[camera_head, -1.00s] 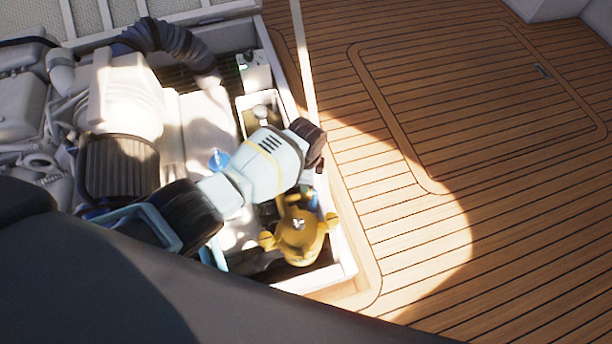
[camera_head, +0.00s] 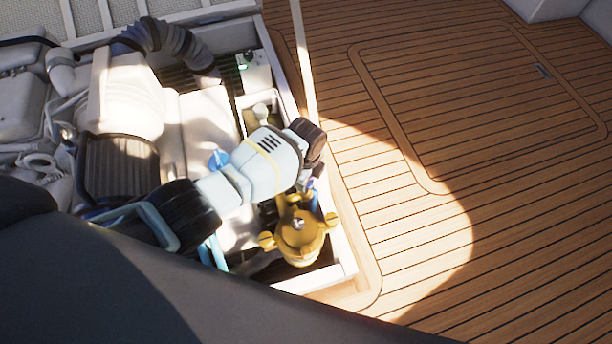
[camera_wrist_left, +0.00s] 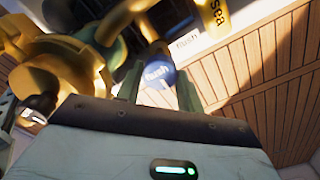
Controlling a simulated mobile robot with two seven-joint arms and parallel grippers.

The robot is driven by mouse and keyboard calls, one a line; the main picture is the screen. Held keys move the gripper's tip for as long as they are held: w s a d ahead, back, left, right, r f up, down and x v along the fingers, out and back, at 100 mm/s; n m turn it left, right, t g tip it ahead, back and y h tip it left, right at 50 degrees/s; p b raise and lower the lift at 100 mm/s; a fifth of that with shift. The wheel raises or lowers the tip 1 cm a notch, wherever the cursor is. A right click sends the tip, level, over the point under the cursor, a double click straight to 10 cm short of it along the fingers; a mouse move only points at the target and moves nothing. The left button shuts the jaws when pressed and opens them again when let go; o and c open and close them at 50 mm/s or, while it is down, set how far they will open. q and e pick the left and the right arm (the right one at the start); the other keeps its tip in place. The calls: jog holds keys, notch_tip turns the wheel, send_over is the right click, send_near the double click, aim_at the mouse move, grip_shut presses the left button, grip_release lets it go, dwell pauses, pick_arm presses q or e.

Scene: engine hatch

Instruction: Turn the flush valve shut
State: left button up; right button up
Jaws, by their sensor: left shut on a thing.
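The flush valve's blue handle (camera_wrist_left: 158,74), lettered "flush", shows in the left wrist view. My left gripper (camera_wrist_left: 160,92) has a finger on each side of it and is shut on it. In the head view my left arm reaches across the open hatch, and its wrist hides the fingers and most of the valve. A brass-coloured strainer (camera_head: 301,238) stands just below the wrist there; it also fills the left of the wrist view (camera_wrist_left: 60,75). My right gripper is not in view.
A yellow part lettered "sea" (camera_wrist_left: 214,18) is close beside the flush handle. The hatch rim (camera_head: 340,262) borders the strainer. A white engine (camera_head: 120,100) fills the left, with another blue knob (camera_head: 218,159) near my arm. The teak deck (camera_head: 450,110) is clear.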

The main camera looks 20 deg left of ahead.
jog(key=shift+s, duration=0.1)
pick_arm(q)
jog(key=o, duration=1)
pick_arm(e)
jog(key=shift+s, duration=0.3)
pick_arm(q)
notch_tip(320, 180, up, 8)
jog(key=p, duration=0.4)
jog(key=shift+f, duration=0.1)
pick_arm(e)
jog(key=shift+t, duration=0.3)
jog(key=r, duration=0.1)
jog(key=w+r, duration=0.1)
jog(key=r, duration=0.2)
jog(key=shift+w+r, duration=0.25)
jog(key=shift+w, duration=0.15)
pick_arm(q)
jog(key=shift+s, duration=0.1)
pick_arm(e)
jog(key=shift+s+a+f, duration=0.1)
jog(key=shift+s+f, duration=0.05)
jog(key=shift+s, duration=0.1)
